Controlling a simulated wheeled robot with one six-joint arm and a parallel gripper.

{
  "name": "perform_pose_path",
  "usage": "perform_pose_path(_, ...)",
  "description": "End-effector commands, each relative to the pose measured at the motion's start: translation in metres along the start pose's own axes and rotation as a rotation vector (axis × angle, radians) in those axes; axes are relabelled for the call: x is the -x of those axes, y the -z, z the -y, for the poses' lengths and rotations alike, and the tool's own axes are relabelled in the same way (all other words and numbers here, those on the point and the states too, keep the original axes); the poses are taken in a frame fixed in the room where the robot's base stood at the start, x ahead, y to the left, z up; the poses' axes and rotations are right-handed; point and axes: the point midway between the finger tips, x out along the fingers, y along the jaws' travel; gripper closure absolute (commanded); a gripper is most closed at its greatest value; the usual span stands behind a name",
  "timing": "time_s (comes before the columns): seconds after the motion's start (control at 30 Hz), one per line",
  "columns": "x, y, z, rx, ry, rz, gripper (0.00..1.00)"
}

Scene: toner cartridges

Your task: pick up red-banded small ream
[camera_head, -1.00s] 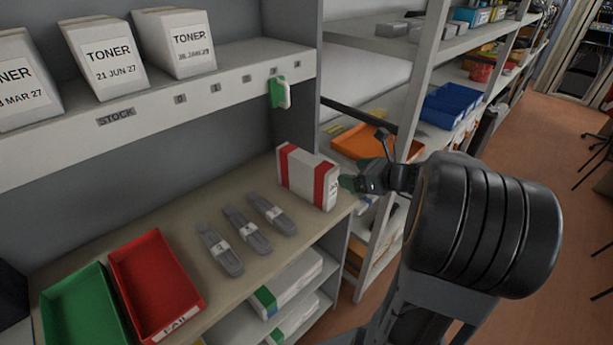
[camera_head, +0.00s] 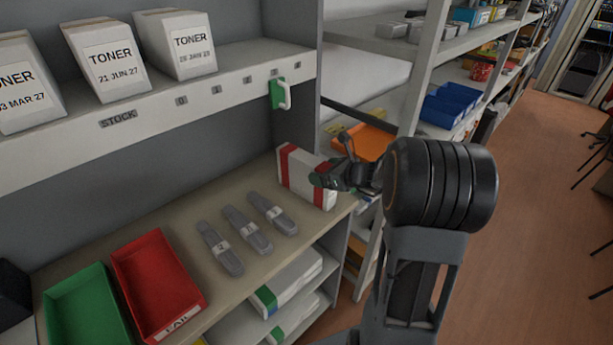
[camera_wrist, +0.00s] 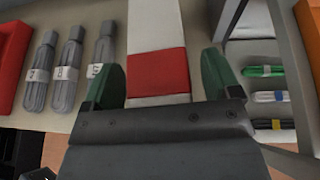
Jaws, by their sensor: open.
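The red-banded small ream (camera_head: 305,176) is a white pack with two red bands, standing upright at the right end of the wooden counter, by the grey side panel. My gripper (camera_head: 322,180) is in front of its right part and hides some of it. In the wrist view the ream (camera_wrist: 155,28) runs up the middle, with one red band close to the gripper. The green fingertips of my gripper (camera_wrist: 160,82) are apart, one on each side of the ream's line. I cannot tell whether they touch it.
Several grey cable bundles (camera_head: 246,228) lie left of the ream. A red tray (camera_head: 157,283) and a green tray (camera_head: 84,310) stand further left. Toner boxes (camera_head: 104,56) sit on the shelf above. A green-handled item (camera_head: 278,93) hangs on the shelf edge. An orange tray (camera_head: 368,142) is behind my gripper.

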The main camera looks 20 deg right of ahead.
Motion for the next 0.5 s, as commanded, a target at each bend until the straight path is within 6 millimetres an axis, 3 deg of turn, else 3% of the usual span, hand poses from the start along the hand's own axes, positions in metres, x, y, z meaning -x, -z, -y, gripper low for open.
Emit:
perform_pose_path(0.23,-0.0008,0.0,0.0,0.001,0.0,0.0,0.18)
perform_pose_path(0.5,-0.0006,0.0,-0.0001,0.001,0.0,0.0,0.44)
